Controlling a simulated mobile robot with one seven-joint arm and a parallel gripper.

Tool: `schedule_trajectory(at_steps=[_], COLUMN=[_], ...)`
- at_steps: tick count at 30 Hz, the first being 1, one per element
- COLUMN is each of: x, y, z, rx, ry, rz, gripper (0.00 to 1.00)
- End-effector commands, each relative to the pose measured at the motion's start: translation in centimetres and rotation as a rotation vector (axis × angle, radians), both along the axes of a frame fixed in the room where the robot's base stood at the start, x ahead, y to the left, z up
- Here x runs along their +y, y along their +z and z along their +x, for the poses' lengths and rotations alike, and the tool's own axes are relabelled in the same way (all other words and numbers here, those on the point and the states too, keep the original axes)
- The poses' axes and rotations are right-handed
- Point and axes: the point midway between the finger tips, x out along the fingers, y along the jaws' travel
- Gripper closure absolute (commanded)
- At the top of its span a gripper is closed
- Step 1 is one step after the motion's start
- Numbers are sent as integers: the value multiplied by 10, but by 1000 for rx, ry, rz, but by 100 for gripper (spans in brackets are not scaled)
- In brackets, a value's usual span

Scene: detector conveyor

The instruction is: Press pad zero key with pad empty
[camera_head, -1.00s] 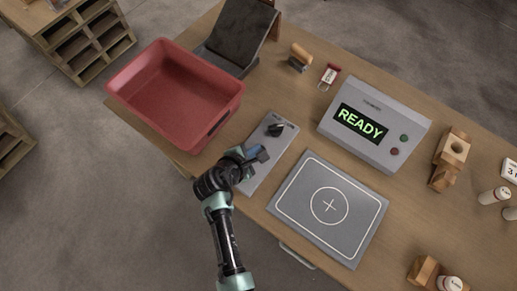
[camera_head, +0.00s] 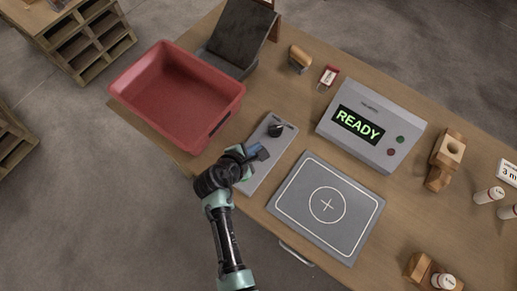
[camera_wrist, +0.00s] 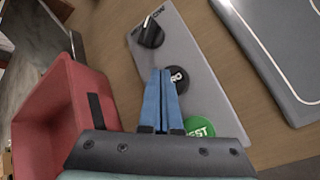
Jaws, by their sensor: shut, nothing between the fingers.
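The grey square pad (camera_head: 349,216) with a white circle and cross lies flat on the table and is empty. To its left is a grey control panel (camera_head: 284,148) with a black knob (camera_wrist: 151,36), a round black key (camera_wrist: 181,79) and a green key (camera_wrist: 200,129) marked "EST". The black key's label is partly hidden behind my fingers; only an "R" shows. My gripper (camera_head: 260,154) is shut and empty over the panel. In the wrist view its blue fingertips (camera_wrist: 165,72) overlap the left side of the black key. I cannot tell whether they touch it.
A grey box (camera_head: 377,104) behind the pad shows green "READY", with a green and a red button. A red bin (camera_head: 170,98) stands left of the panel. A stamp, a tag, wooden blocks (camera_head: 440,175) and white bottles lie farther back and right.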

Motion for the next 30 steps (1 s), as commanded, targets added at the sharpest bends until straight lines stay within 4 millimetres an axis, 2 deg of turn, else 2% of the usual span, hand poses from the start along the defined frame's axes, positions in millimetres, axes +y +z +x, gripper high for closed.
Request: schedule_trajectory(at_steps=[6, 15, 30], x=[0, 0, 0], y=[24, 49, 48], z=[0, 0, 0], rx=[0, 0, 0], ry=[0, 0, 0], rz=[0, 0, 0], gripper=[100, 100, 100])
